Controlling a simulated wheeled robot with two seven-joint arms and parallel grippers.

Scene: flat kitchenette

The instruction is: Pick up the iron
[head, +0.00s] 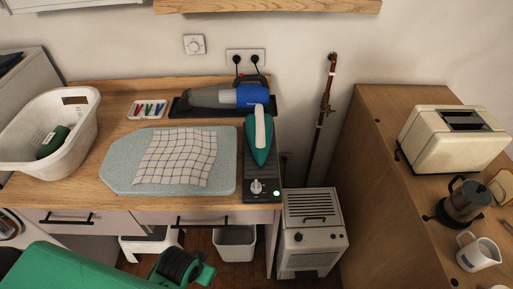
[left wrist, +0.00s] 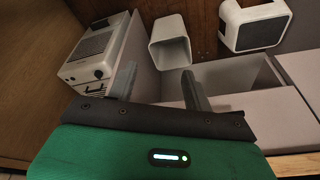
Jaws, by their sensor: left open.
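The iron (head: 260,148), green with a pale handle, rests on a long dark stand (head: 257,178) at the right end of the wooden counter. The stand has a white knob and a small light at its front. My left gripper (left wrist: 157,80) is open and empty in the left wrist view, its two grey fingers apart. That view shows the floor area below the counter and not the iron. In the head view my green left arm is low at the bottom left, apart from the iron; its fingers cannot be made out there. My right gripper is not in view.
A grey ironing pad (head: 120,170) with a checked cloth (head: 177,156) lies left of the iron. A blue handheld vacuum (head: 235,96) is behind it. A white basket (head: 82,133) stands at left. Below are a bin (head: 234,243) and a heater (head: 312,235). A wooden cabinet (head: 375,150) stands at right.

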